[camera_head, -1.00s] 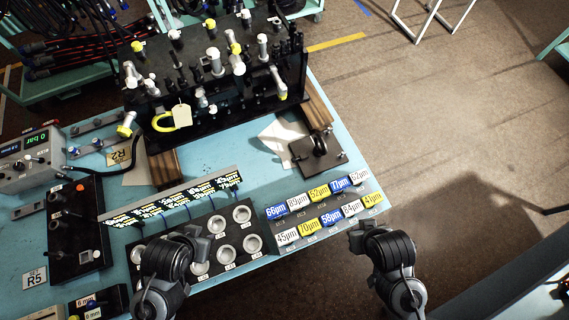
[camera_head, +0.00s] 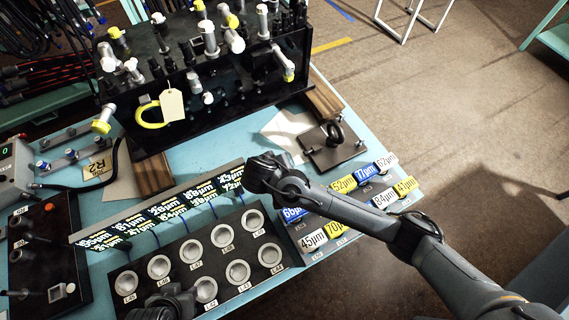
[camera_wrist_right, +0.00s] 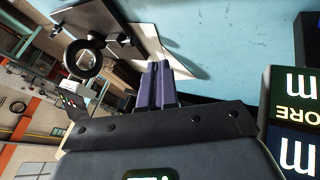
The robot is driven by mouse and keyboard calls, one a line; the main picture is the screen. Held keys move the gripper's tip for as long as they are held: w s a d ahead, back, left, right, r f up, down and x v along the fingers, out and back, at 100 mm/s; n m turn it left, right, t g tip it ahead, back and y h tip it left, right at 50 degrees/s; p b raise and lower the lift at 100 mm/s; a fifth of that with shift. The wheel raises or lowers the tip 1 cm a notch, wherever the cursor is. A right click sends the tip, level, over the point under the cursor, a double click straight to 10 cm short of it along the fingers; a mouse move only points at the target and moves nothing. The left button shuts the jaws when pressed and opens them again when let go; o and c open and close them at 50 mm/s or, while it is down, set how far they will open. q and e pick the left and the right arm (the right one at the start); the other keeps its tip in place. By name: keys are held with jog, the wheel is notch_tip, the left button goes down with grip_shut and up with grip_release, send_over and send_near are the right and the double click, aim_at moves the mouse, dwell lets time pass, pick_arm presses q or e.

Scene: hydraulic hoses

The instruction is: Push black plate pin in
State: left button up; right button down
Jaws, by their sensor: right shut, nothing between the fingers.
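The black plate (camera_head: 325,156) lies on the right part of the blue table, with an upright black ring (camera_head: 335,132) on it. A small pin-like piece (camera_head: 360,144) shows at its right edge. In the right wrist view the plate (camera_wrist_right: 92,22) is at the upper left, with the ring (camera_wrist_right: 83,59) below it and a small pin-like end (camera_wrist_right: 125,40) to the right. My right gripper (camera_wrist_right: 160,68) is shut and empty, apart from the plate in that view. In the head view its fingers are hidden. Only a part of my left arm shows at the bottom; its gripper is out of view.
A black rack (camera_head: 205,95) with many fittings and a yellow ring stands behind. A wooden block (camera_head: 324,101) lies behind the plate. A panel of round cups (camera_head: 180,248) and labelled blocks (camera_head: 345,184) lie in front. A white sheet (camera_head: 285,130) lies beside the plate.

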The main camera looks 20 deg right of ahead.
aim_at(304, 153)
pick_arm(q)
jog(key=shift+d, duration=0.15)
pick_arm(e)
jog(key=x, duration=0.9)
jog(key=shift+d, duration=0.1)
pick_arm(q)
jog(key=shift+r+p, duration=0.4)
jog(key=shift+p, duration=0.05)
pick_arm(e)
jog(key=d, duration=0.2)
jog(key=w, duration=0.1)
jog(key=shift+d+f, duration=0.25)
jog(key=shift+d, duration=0.15)
pick_arm(q)
jog(key=shift+r, duration=0.1)
pick_arm(e)
jog(key=shift+w+d, duration=0.15)
jog(key=shift+d, duration=0.5)
pick_arm(q)
jog(key=shift+r+p, duration=0.5)
jog(key=shift+p, duration=0.1)
pick_arm(e)
jog(key=shift+w+d, duration=0.15)
jog(key=shift+d, duration=0.9)
jog(key=shift+f, duration=0.1)
